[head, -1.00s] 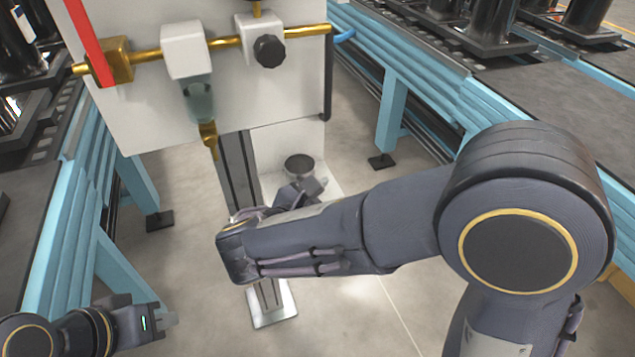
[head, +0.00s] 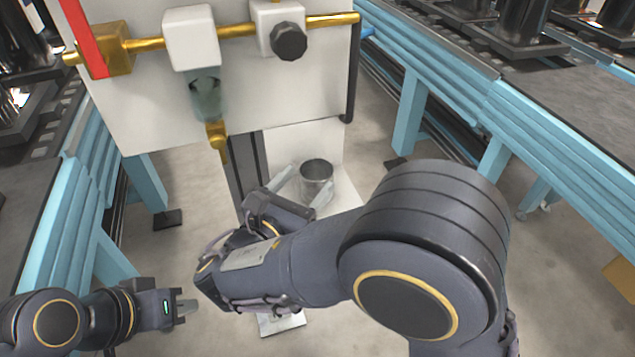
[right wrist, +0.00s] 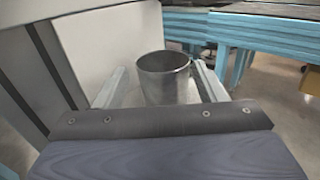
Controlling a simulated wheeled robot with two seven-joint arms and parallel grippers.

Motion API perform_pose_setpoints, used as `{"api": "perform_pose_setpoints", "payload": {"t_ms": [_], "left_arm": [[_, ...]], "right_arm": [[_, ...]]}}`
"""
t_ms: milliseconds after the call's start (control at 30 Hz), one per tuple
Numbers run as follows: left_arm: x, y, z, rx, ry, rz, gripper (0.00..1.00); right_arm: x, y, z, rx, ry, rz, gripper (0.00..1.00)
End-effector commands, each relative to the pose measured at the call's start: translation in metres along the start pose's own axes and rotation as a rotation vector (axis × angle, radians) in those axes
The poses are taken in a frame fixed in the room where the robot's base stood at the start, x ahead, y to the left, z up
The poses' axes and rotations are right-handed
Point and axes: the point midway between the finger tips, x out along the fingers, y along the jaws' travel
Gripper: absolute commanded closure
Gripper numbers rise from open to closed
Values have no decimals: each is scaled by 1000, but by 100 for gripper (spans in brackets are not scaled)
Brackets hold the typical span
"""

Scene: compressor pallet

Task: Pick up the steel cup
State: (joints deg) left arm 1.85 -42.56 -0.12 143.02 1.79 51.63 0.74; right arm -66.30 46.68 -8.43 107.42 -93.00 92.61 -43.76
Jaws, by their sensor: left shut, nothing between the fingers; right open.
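The steel cup (head: 316,180) stands upright on a white shelf below the white panel. It also shows in the right wrist view (right wrist: 163,80), between the two fingers. My right gripper (head: 305,190) is open, with one finger to the left of the cup and the other at its right side. Whether either finger touches the cup cannot be told. The cup's lower part is partly hidden by the gripper in the right wrist view. My left gripper (head: 186,308) is shut and empty at the lower left, far from the cup.
The white panel (head: 280,85) carries a brass pipe (head: 240,29), a black knob (head: 289,41) and a brass drain valve (head: 217,138) hanging above the shelf's left side. Blue conveyor frames (head: 408,115) stand on both sides. Grey floor lies between them.

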Motion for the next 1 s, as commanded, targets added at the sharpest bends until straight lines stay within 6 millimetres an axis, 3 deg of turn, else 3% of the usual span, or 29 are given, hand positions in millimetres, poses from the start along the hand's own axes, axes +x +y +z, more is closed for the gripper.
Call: {"api": "perform_pose_setpoints", "payload": {"t_ms": [400, 700, 967, 1000], "left_arm": [[10, -5, 5, 0, 0, 0, 100], [10, -5, 5, 0, 0, 0, 100], [10, -5, 5, 0, 0, 0, 100], [10, -5, 5, 0, 0, 0, 100]], "right_arm": [[55, -4, -3, 2, 1, -2, 35], [60, -4, -2, 1, 1, 0, 35], [59, -4, -2, 1, 1, 0, 69], [59, -4, -2, 1, 1, 0, 70]]}}
